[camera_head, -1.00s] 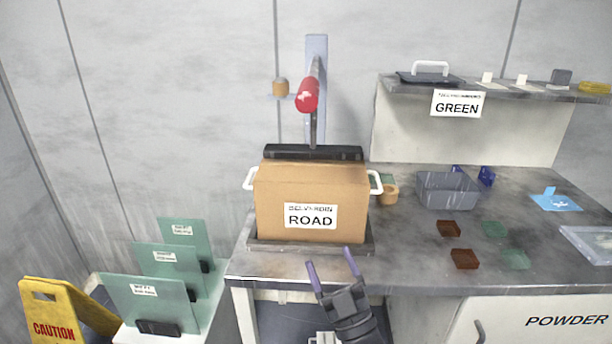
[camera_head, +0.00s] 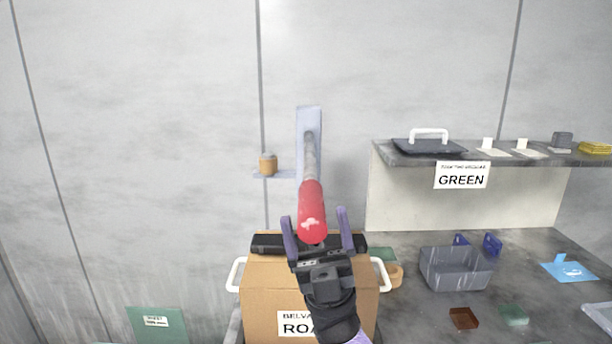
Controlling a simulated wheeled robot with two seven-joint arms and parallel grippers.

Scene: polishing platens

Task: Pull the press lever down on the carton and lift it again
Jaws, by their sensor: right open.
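The press lever has a red handle (camera_head: 312,212) that points toward me from a pale blue upright post (camera_head: 307,118). The brown carton (camera_head: 262,292) stands below it, with white side handles and a label partly hidden by my arm. The black press plate (camera_head: 268,244) lies across the carton's top at the back. My right gripper (camera_head: 317,222) is open, one purple finger on each side of the red handle's end. I cannot tell whether the fingers touch it. My left gripper is not in view.
A grey bin (camera_head: 455,270) and brown and green small trays sit on the bench to the right. A shelf (camera_head: 400,158) labelled GREEN stands behind them. A tan roll (camera_head: 267,165) sits on a small bracket left of the post. The wall space above is clear.

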